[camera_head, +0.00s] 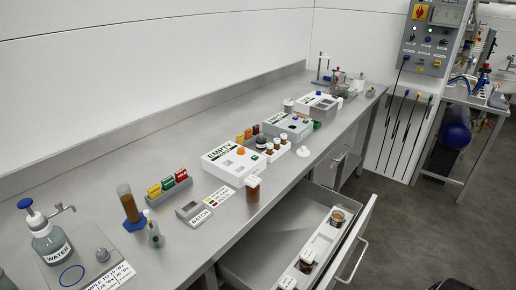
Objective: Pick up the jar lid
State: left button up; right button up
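Neither of my grippers shows in the head view. I cannot tell for sure which thing is the jar lid. A small white round piece (303,153) lies on the counter near its front edge, but it is too small to identify. A jar with brown contents (253,190) stands upright at the counter's front edge above the open drawer. In the drawer, a jar (337,218) sits at the far end of a white holder and another jar (307,261) sits nearer. Whether these jars are capped is hard to make out.
The steel counter (220,213) runs along the wall. On it stand a water bottle (52,241), a tall brown cylinder (128,203), a rack of coloured blocks (170,190) and white boxes, one marked EMPTY (222,168). The open drawer (262,255) juts out in front. The floor (420,235) at right is clear.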

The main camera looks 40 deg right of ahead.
aim_at(302, 153)
jog(key=l+u, duration=0.2)
jog(key=l, duration=0.25)
jog(key=k+l+u, duration=0.2)
jog(key=l, duration=0.25)
jog(key=l+u, duration=0.2)
jog(key=l, duration=0.3)
jog(key=k+l+u, duration=0.2)
jog(key=l, duration=0.25)
jog(key=l+u, duration=0.2)
jog(key=l, duration=0.2)
